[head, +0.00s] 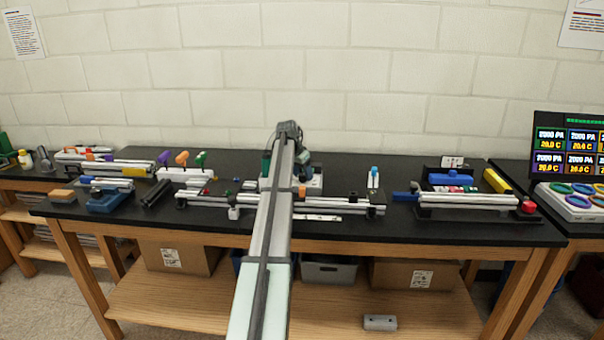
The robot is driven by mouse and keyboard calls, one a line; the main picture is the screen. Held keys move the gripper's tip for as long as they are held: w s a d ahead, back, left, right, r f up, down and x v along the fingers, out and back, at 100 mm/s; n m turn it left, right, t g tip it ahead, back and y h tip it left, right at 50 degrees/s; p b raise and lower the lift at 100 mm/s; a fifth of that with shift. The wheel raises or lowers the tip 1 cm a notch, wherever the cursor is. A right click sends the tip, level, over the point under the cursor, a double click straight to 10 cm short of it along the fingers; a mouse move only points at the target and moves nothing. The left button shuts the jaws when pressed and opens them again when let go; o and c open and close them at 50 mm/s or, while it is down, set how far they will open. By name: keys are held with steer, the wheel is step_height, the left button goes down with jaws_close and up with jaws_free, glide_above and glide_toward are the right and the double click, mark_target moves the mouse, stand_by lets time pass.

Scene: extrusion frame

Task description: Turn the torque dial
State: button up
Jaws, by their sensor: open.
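My arm rises from the bottom middle of the head view to a dark joint above the workbench. I cannot make out my gripper; it seems to be hidden behind the arm. I cannot tell for certain which part is the torque dial, as the parts are small. An extrusion frame (340,205) of light rails lies across the middle of the black bench, partly covered by my arm. A white piece with a blue top (374,178) stands upright near its right end. A red knob (528,207) sits at the right end of another rail assembly (465,199).
The black bench (335,230) has a clear strip along its front edge. At left are a white rack (186,175) with coloured handles and a blue fixture (106,199). At right are a yellow block (496,181) and a screen (568,149). Boxes stand on the lower shelf.

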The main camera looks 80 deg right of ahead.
steer(key=shift+f, duration=0.1)
steer(key=shift+c, duration=0.3)
steer(key=c, duration=1)
steer(key=n+t, duration=0.1)
steer(key=n, duration=0.1)
steer(key=n+t, duration=0.1)
steer(key=n, duration=0.2)
steer(key=shift+s+n+h, duration=0.15)
steer(key=shift+n+h, duration=0.15)
steer(key=shift+h, duration=0.1)
steer(key=n+t, duration=0.2)
steer(key=n, duration=0.3)
steer(key=shift+s, duration=0.1)
steer(key=n+t, duration=0.1)
steer(key=n, duration=0.2)
steer(key=n+y, duration=0.1)
steer(key=n, duration=0.1)
steer(key=shift+s+d+n+t+y, duration=0.1)
steer(key=shift+d+n+t+y, duration=0.05)
steer(key=shift+n+t+y, duration=0.75)
steer(key=shift+n+y, duration=0.1)
steer(key=shift+n, duration=1.6)
